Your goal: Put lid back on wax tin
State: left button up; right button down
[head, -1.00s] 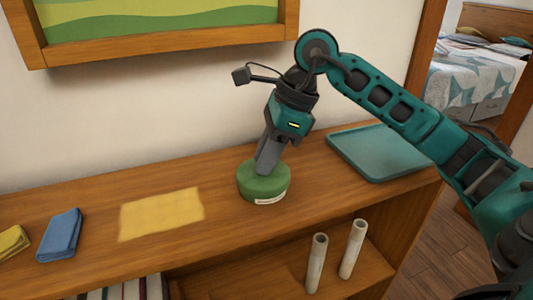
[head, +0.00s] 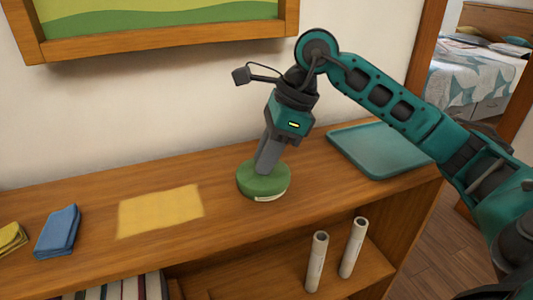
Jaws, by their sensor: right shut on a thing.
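The round green wax tin (head: 262,190) stands upright on the wooden shelf top, with a pale label low on its front. A green top surface shows on it, and I cannot tell the lid and tin apart clearly. My right gripper (head: 264,170) points down onto the top of the tin from above, its grey fingers shut on the lid. The fingertips hide part of the top. My left gripper is not in view.
A teal tray (head: 378,150) lies to the right on the shelf top (head: 325,190). A yellow cloth patch (head: 160,211), a folded blue cloth (head: 58,232) and a folded yellow cloth (head: 12,240) lie left. Two pale tubes (head: 317,262) stand on the lower shelf.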

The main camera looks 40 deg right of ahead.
jog(key=c, duration=0.9)
grip_release()
jog(key=shift+d+r, duration=0.1)
jog(key=shift+r, duration=0.25)
jog(key=p+v, duration=0.1)
jog(key=v, duration=1.1)
jog(key=shift+s+d+p, duration=0.1)
jog(key=shift+s+p, duration=0.1)
jog(key=shift+p, duration=0.2)
jog(key=shift+s, duration=0.1)
